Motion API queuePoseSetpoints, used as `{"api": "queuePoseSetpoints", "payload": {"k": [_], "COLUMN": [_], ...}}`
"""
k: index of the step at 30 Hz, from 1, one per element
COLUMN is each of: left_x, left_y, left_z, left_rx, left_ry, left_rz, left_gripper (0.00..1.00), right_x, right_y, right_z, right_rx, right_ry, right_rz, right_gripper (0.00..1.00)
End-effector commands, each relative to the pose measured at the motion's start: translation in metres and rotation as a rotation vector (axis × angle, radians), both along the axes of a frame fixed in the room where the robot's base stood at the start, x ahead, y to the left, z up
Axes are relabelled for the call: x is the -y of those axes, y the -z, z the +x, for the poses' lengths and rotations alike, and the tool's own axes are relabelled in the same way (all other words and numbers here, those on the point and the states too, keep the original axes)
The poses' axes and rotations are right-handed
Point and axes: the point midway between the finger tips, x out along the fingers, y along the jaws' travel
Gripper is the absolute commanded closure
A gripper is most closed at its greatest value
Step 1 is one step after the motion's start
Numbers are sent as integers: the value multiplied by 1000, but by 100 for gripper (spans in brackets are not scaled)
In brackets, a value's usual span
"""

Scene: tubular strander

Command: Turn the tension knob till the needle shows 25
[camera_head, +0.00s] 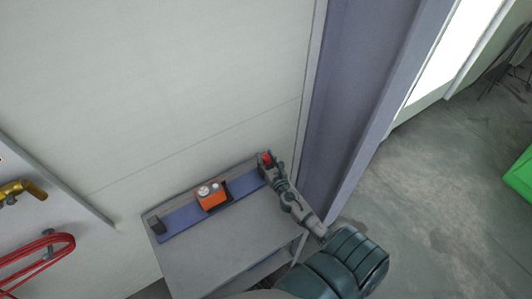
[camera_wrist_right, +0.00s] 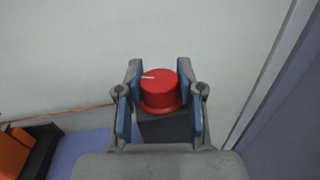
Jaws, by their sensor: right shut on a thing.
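The red tension knob (camera_wrist_right: 160,88) sits on a dark block (camera_wrist_right: 165,128) in the right wrist view. A white line on its top points left. My right gripper (camera_wrist_right: 158,84) has its two blue-padded fingers on either side of the knob, shut on it. In the head view the knob (camera_head: 266,158) is a small red spot at my right gripper (camera_head: 267,161), at the right end of a blue strip. An orange box (camera_head: 212,198) with round pale dials stands on the strip; its needle is too small to read. My left gripper is not in view.
The grey table (camera_head: 215,248) stands against a pale wall, with the blue strip (camera_head: 183,220) along its back. A dark block (camera_head: 156,225) is at the strip's left end. A purple-grey post (camera_head: 350,90) rises close to the right of my right gripper. Red cable (camera_head: 40,246) hangs at left.

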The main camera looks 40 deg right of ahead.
Motion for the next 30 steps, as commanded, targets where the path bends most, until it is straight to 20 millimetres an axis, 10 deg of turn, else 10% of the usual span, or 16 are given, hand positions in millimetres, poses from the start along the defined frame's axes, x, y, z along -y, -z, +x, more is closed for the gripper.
{"api": "queuePoseSetpoints", "payload": {"k": [30], "left_x": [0], "left_y": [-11], "left_z": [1], "left_rx": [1], "left_ry": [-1], "left_rz": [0], "left_gripper": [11], "right_x": [0], "right_y": [0], "right_z": [0], "right_rx": [2], "right_ry": [639], "right_rz": [0], "right_gripper": [98]}}
